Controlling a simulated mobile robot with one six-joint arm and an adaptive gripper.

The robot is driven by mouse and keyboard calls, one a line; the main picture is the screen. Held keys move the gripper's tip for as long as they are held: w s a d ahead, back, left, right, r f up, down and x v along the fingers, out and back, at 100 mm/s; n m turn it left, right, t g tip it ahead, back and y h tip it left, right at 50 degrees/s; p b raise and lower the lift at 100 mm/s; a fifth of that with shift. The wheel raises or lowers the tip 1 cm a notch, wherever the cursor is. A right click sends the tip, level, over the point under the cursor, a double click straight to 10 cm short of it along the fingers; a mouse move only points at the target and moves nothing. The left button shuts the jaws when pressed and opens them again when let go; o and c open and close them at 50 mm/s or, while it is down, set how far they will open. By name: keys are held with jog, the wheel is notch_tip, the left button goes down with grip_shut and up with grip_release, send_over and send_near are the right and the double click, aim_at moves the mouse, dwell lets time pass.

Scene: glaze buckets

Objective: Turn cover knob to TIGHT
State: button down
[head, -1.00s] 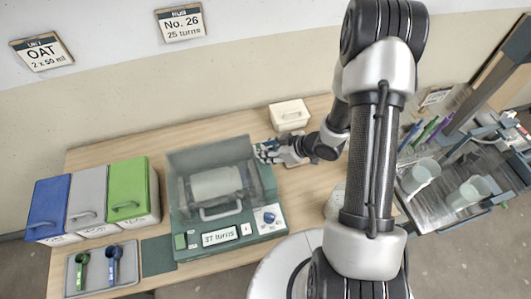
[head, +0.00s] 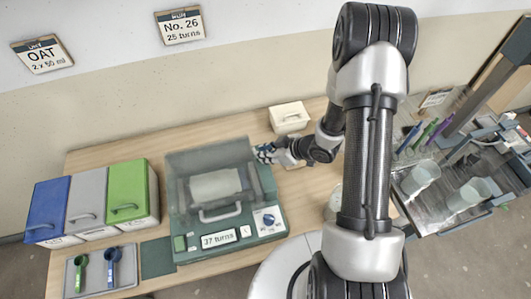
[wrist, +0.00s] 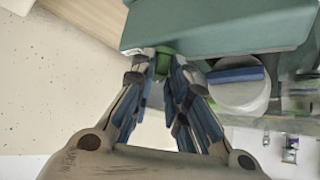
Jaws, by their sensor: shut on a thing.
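The teal machine (head: 190,255) stands on the table with a clear cover (head: 205,160) over a pale drum. A blue knob (head: 269,220) sits on a white dial at its front right; I cannot read its markings. My gripper (head: 266,153) is low at the machine's right side, near the back corner. In the wrist view my gripper (wrist: 163,62) has its fingertips together around a small green piece (wrist: 164,66) beside the teal body. I cannot tell whether this is the cover knob. A pale round part with a blue bar (wrist: 236,75) lies right of the fingers.
A display (head: 219,239) reads 37 turns. Blue, grey and green lidded bins (head: 128,190) stand at the left, with a scoop tray (head: 95,275) in front. A white box (head: 289,116) stands behind my gripper. A cart with cups (head: 465,195) is at the right.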

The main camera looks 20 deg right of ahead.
jog(key=shift+s+a+f+b, duration=0.1)
jog(key=shift+b, duration=0.25)
jog(key=shift+m+b, duration=0.3)
jog(key=shift+m, duration=0.1)
jog(key=m+h+b, duration=0.1)
jog(key=m+t+h+b, duration=0.1)
jog(key=b, duration=0.1)
jog(key=shift+s+a+f+m+t, duration=0.15)
jog(key=shift+a+m+t, duration=0.15)
jog(key=shift+m, duration=0.1)
jog(key=m+h+b, duration=0.1)
jog(key=b, duration=0.1)
jog(key=m+h+b, duration=0.2)
jog(key=shift+s+a+m+t, duration=0.1)
jog(key=shift+a+m+t, duration=0.1)
jog(key=shift+m+t, duration=0.15)
jog(key=c, duration=1.6)
grip_release()
jog(key=shift+d, duration=0.1)
jog(key=shift+c, duration=0.2)
jog(key=shift+r+p, duration=0.5)
jog(key=shift+p, duration=0.5)
